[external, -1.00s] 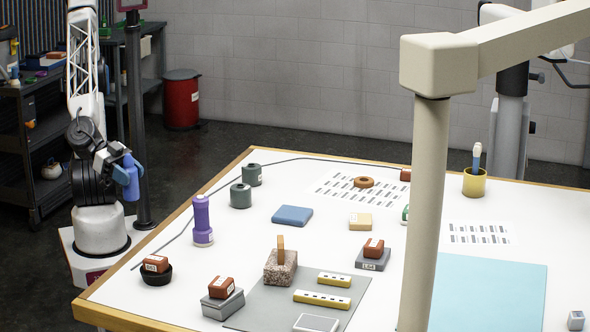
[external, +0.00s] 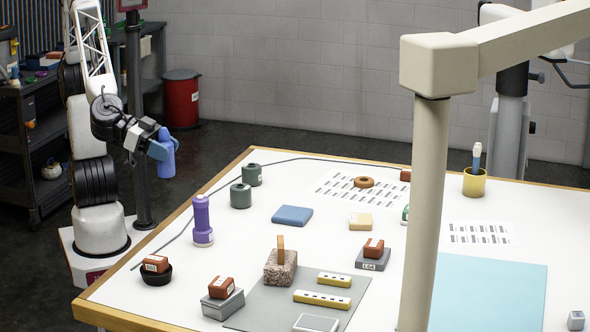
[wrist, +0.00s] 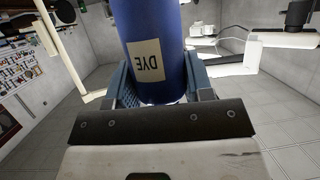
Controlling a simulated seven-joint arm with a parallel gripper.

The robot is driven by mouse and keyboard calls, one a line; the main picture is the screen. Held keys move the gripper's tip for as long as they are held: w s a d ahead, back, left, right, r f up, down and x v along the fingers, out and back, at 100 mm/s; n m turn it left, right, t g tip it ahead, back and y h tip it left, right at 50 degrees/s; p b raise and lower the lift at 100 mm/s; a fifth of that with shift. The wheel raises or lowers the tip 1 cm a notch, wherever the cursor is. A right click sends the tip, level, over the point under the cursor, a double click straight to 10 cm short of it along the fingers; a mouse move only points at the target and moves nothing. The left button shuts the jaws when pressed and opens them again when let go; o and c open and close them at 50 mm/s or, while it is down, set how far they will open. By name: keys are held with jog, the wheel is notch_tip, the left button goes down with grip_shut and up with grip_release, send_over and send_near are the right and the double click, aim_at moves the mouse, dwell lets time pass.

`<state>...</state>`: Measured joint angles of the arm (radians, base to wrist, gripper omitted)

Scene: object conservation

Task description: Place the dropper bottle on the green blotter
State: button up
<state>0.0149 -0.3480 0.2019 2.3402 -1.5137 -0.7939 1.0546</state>
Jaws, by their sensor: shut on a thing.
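My gripper (external: 160,147) is shut on a blue bottle (external: 166,165) with a label reading DYE, likely the dropper bottle. It holds the bottle upright in the air at the left, beyond the table's left edge. In the wrist view the bottle (wrist: 158,35) stands between the two blue-grey fingers; its far end is cut off by the frame. No clearly green blotter shows. A small green thing (external: 405,214) is partly hidden behind the beige post. A large pale blue sheet (external: 495,295) lies at the table's right.
A purple torch-like cylinder (external: 202,220) and two dark green cylinders (external: 241,196) stand near the table's left edge. A grey mat (external: 262,299) carries a stone block and yellow strips. The beige post (external: 425,220) rises in front. The pale blue sheet is bare.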

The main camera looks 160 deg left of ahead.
jog(key=w+a+n+g+y, duration=0.25)
jog(key=w+a, duration=0.25)
jog(key=a, duration=0.8)
jog(key=w+a+n+g+y, duration=0.1)
jog(key=w+a+n+g, duration=0.35)
jog(key=a, duration=0.75)
jog(key=s+a+f+n+g, duration=0.1)
jog(key=a+n+g, duration=0.15)
jog(key=a, duration=0.95)
jog(key=a+f+n+g, duration=0.1)
jog(key=a+f+g, duration=0.15)
jog(key=a, duration=1.05)
jog(key=shift+h, duration=0.25)
notch_tip(320, 180, down, 4)
jog(key=shift+s+f, duration=0.15)
jog(key=shift+f, duration=0.05)
jog(key=w+a+f, duration=0.1)
jog(key=w+a, duration=1)
jog(key=shift+w+f, duration=0.25)
